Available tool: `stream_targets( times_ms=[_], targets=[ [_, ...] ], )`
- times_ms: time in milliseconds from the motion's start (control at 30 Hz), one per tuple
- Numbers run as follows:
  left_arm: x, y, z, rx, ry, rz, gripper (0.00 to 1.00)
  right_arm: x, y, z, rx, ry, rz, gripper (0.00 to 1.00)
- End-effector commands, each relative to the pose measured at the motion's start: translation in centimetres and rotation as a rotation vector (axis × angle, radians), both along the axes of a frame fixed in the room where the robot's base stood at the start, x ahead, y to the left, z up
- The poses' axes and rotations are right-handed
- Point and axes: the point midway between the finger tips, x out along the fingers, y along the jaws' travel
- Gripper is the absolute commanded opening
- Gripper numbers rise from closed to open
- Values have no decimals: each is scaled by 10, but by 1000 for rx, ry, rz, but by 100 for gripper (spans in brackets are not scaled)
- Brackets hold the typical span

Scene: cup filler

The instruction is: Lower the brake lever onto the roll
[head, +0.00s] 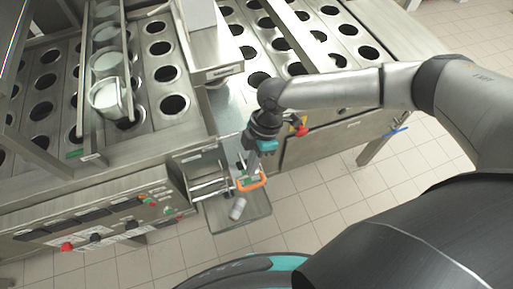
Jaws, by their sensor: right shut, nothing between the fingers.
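My right gripper (252,168) reaches down from the right to the front of the steel machine. It is shut, with its fingertips close to an orange loop-shaped part (251,183); I cannot tell whether they touch. The orange part may be the brake lever's handle; its link to the rest is hard to make out. Beside it, bare metal rods (208,187) stick out from a bracket on the machine. A small whitish cylinder (238,208), possibly the roll, lies on the metal tray (258,209) below. My left gripper is out of view.
The machine's top (140,95) has rows of round holes, with stacked white cups (107,95) at the left. A control panel (100,228) with buttons runs along the front left. A red knob (301,131) sits near my wrist. Tiled floor (330,200) is open at the right.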

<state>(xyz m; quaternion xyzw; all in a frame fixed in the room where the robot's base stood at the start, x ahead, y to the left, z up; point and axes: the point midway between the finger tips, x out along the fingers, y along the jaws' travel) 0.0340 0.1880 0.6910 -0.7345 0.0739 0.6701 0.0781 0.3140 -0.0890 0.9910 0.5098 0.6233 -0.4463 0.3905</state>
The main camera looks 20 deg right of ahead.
Motion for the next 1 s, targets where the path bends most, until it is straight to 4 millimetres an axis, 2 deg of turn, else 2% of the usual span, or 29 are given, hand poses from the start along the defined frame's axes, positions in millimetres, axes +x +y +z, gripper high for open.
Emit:
stream_targets(
  times_ms=[100, 233, 767, 1000],
  targets=[
    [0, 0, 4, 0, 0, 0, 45, -10, -1, -16, -1, 3, -1, 0],
    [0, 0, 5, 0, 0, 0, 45, -15, -2, -27, -2, 3, -2, 0],
    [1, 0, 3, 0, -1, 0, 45, -19, -2, -36, 0, 2, -1, 0],
    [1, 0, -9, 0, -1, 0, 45, -31, -1, -63, 1, 6, -2, 0]
  ],
)
